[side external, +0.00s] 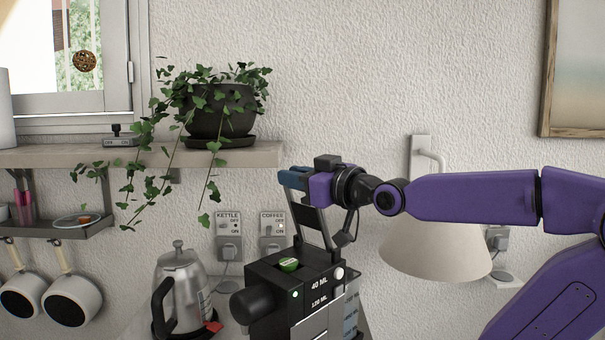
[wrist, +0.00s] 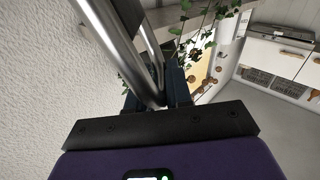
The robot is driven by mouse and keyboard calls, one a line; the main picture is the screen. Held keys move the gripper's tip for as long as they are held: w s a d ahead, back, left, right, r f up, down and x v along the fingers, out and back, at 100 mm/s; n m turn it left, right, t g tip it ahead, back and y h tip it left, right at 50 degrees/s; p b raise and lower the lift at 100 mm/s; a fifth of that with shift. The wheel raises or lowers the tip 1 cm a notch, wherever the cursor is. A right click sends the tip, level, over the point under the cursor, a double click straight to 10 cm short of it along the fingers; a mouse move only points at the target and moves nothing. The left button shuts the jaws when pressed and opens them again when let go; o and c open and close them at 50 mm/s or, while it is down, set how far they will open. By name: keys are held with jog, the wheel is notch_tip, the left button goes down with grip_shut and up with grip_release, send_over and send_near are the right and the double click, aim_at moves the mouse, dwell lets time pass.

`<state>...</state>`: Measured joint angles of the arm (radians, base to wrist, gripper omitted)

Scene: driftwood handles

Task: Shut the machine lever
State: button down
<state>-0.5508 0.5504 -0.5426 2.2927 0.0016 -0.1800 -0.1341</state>
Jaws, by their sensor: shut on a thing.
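The coffee machine (side external: 285,290) is black and stands on the counter in the lower middle of the side view. Its lever (side external: 319,229) is raised, standing up from the machine's top with a slight tilt. A green capsule (side external: 289,264) shows in the machine's top below the lever. My gripper (side external: 291,179) is at the upper end of the lever and shut on it. In the wrist view the metal lever bars (wrist: 117,40) run down to between my dark fingers (wrist: 160,98). The exact contact is partly hidden by the gripper.
A steel kettle (side external: 180,285) stands left of the machine. A shelf (side external: 70,156) with a trailing potted plant (side external: 222,108) is at upper left, close to my gripper. A lampshade (side external: 435,250) hangs behind my arm at right. Kettle and coffee switches (side external: 273,224) are on the wall behind.

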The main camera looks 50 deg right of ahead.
jog(key=a+f+n, duration=0.9)
jog(key=shift+a, duration=0.25)
jog(key=shift+a+f+n, duration=0.15)
jog(key=shift+f+n, duration=0.4)
jog(key=shift+a+f+n, duration=0.15)
jog(key=shift+f+n, duration=0.4)
jog(key=shift+f, duration=0.25)
jog(key=c, duration=1.1)
grip_release()
